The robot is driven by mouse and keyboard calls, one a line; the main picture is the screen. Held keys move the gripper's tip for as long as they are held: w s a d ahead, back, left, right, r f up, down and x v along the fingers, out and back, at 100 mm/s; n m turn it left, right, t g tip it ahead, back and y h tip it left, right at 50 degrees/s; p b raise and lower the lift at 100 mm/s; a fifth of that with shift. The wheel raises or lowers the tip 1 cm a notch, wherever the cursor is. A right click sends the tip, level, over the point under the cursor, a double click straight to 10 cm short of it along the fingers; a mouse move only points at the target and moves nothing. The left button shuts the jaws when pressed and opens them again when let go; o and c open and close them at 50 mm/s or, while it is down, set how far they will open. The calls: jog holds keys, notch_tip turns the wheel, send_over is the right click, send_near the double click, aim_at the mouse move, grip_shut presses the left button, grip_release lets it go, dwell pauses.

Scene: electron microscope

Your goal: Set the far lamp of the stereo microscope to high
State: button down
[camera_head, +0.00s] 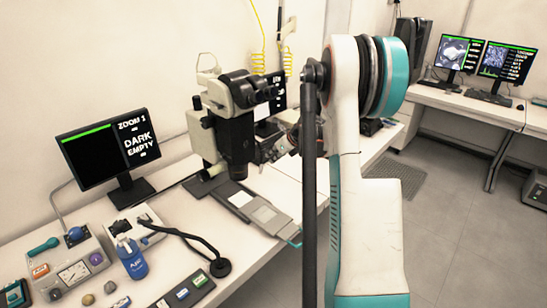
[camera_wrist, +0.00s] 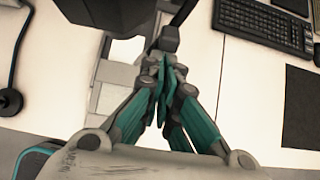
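The stereo microscope (camera_head: 237,125) stands on the bench, with a pale head, dark eyepieces and a dark lower barrel. Its flat grey base (camera_head: 232,195) lies below. I cannot clearly make out the far lamp or its setting. My gripper (camera_head: 268,152) is just right of the microscope's barrel, partly hidden by my arm. In the wrist view my gripper (camera_wrist: 163,68) has its teal fingers drawn together, with nothing visible between them. A small grey block (camera_wrist: 168,38) shows just beyond the fingertips; whether they touch it is unclear.
A monitor (camera_head: 106,155) at left reads "ZOOM 1 DARK EMPTY". A blue bottle (camera_head: 132,260), a control box (camera_head: 72,268) and a black bent-neck stand (camera_head: 220,267) occupy the near left bench. A keyboard (camera_wrist: 262,25) lies right of the gripper in the wrist view.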

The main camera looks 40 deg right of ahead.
jog(key=s+r, duration=0.5)
jog(key=s, duration=0.3)
jog(key=shift+d, duration=0.35)
jog(key=shift+a, duration=0.1)
dwell(0.3)
